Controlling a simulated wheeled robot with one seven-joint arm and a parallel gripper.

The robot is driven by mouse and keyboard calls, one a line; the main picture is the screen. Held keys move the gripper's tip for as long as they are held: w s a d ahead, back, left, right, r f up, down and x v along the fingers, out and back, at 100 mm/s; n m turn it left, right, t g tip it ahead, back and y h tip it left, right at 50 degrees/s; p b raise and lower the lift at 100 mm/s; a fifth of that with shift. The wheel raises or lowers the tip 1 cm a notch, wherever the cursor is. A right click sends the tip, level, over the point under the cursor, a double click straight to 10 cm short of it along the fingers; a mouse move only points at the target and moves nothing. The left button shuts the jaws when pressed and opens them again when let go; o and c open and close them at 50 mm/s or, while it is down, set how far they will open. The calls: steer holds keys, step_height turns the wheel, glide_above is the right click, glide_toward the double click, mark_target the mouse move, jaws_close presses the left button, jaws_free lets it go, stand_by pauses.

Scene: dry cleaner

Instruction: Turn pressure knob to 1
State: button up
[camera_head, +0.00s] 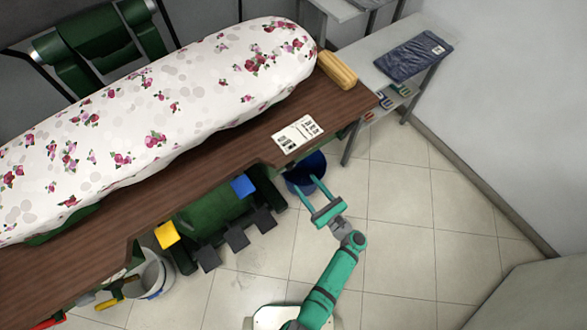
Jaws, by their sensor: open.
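My green gripper (307,184) is open and empty. Its two fingers point up the picture, over or in front of a dark blue bucket below the right end of the brown wooden table (222,151). A long pressing board with a white floral cover (150,110) lies on the table. Under the table is a green machine body (213,212) with dark pedals along its front, a blue pad (242,187) and a yellow pad (167,235). I cannot make out a pressure knob or any number marks.
The dark blue bucket (304,172) stands on the floor by the gripper. A yellow block (337,70) and a printed card (297,133) lie on the table. A grey bucket (152,275) stands lower left. Tiled floor is clear to the right.

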mark_target(292, 168)
steer(key=x, duration=0.9)
steer(key=c, duration=1)
